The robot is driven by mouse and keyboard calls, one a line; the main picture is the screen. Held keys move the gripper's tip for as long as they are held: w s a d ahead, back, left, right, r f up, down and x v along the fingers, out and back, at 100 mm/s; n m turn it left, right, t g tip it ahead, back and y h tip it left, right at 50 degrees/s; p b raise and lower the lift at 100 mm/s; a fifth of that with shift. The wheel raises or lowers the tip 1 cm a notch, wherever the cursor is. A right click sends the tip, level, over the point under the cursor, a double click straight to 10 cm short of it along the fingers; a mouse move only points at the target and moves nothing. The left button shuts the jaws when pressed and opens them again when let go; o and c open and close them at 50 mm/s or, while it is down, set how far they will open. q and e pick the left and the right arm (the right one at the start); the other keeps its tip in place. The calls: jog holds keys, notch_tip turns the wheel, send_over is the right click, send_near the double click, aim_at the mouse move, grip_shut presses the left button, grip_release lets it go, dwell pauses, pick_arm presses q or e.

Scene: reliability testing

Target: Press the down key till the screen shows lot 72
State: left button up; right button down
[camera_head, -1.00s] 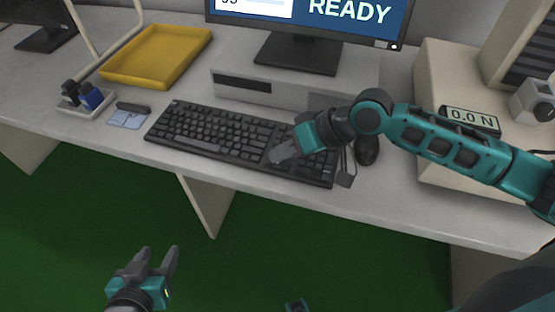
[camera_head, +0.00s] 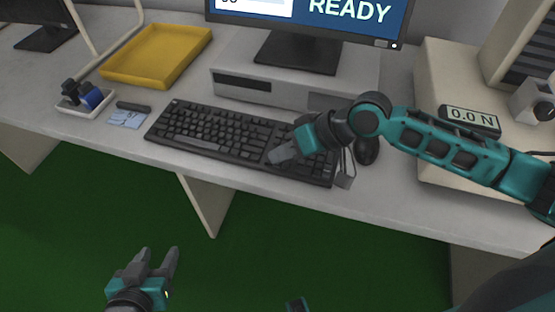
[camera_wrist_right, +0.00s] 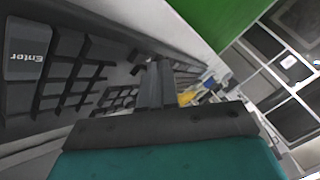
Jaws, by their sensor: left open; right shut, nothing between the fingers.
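The black keyboard (camera_head: 215,133) lies on the desk, and my right gripper (camera_head: 272,157) is over its right part, around the arrow-key area. The right gripper is shut and empty, its fingertips pointing down at the keys; I cannot tell whether they touch a key. In the right wrist view the shut fingers (camera_wrist_right: 158,84) are beside the keys, with the Enter key (camera_wrist_right: 27,50) at the left. The down key cannot be made out. The screen (camera_head: 310,18) shows "READY" on blue; its lot number is cut off at the top. My left gripper (camera_head: 158,262) is open and empty, below the desk's front edge.
A black mouse (camera_head: 367,150) sits right of the keyboard. A box with a "0.0 N" display (camera_head: 469,119) stands further right. A yellow tray (camera_head: 157,55) and a small white tray (camera_head: 86,104) with dark items are at left. The green floor in front is clear.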

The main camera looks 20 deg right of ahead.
jog(key=shift+r, duration=0.1)
jog(key=shift+r+p, duration=0.7)
jog(key=shift+p, duration=0.35)
notch_tip(320, 180, up, 5)
jog(key=p, duration=0.6)
dwell(0.6)
